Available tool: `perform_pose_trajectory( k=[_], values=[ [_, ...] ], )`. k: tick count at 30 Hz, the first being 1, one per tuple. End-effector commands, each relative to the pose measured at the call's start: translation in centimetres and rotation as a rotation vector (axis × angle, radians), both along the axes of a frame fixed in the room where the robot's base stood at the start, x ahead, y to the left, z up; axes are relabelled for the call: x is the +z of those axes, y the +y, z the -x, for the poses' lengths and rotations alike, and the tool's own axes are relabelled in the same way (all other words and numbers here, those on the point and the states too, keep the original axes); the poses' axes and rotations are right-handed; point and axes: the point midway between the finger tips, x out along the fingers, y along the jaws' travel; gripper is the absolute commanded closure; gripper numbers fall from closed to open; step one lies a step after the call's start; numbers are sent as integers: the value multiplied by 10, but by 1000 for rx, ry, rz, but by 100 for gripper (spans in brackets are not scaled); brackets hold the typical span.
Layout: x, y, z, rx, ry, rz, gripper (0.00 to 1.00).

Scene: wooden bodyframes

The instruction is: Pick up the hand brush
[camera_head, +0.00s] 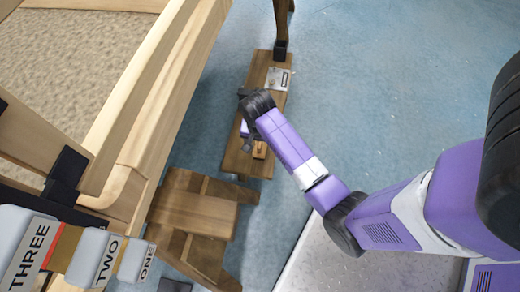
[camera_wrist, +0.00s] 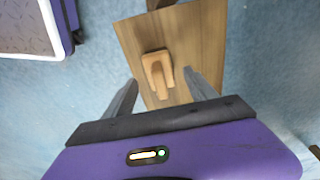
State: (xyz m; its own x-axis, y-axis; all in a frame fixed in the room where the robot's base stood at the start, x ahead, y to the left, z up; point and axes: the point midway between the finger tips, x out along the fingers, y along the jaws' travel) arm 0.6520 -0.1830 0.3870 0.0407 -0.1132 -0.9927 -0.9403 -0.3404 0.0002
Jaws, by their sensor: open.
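In the head view part of the brush (camera_head: 260,150) shows beside my arm. My gripper (camera_wrist: 160,77) is open and empty, with its dark fingers spread to either side of the brush in the wrist view. The gap in height between fingers and brush is hard to tell. In the head view the wrist and arm largely hide the gripper.
A grey metal plate with a label (camera_head: 278,78) lies farther along the bench. A wooden stool-like piece (camera_head: 195,213) stands close to the bench's near end. A large wooden frame (camera_head: 140,140) fills the left. Blue floor (camera_head: 400,80) is open to the right.

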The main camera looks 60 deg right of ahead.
Motion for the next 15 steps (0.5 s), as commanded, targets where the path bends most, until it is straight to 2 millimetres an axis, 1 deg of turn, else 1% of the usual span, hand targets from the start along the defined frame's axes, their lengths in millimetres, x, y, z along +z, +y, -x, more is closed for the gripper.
perform_pose_trajectory(
  k=[1,3,6,11,12,14,15],
  values=[
    [-13,0,1,0,3,-1,35],
    [-21,-2,0,0,1,-1,35],
    [-25,-2,0,1,0,0,35],
    [-23,-2,0,1,0,0,35],
    [-23,-2,0,1,0,0,38],
    [-23,-2,0,1,0,0,50],
    [-23,-2,-1,1,0,0,58]
  ],
)
